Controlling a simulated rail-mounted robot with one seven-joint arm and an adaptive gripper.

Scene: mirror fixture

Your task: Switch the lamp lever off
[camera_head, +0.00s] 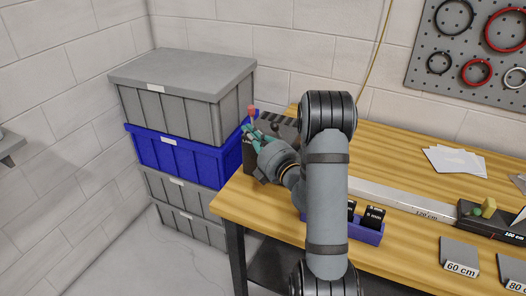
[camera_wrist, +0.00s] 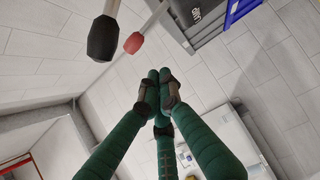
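A lever with a red knob (camera_head: 252,109) stands up from a dark box (camera_head: 249,155) at the left end of the workbench. The red knob also shows in the wrist view (camera_wrist: 133,43), beside a second lever with a black knob (camera_wrist: 102,38). My gripper (camera_head: 250,130) is close to the red-knobbed lever in the head view. In the wrist view its green fingers (camera_wrist: 161,78) are drawn together at the tips with nothing seen between them. The red knob is just beyond the tips, to the upper left, apparently apart from them. My arm hides part of the box.
Grey crates (camera_head: 185,75) and a blue crate (camera_head: 180,155) are stacked left of the workbench (camera_head: 400,145). A blue tray (camera_head: 365,233) with black blocks lies partly behind my arm. A long metal rail (camera_head: 390,195) runs right across the bench. White papers (camera_head: 455,160) lie behind it.

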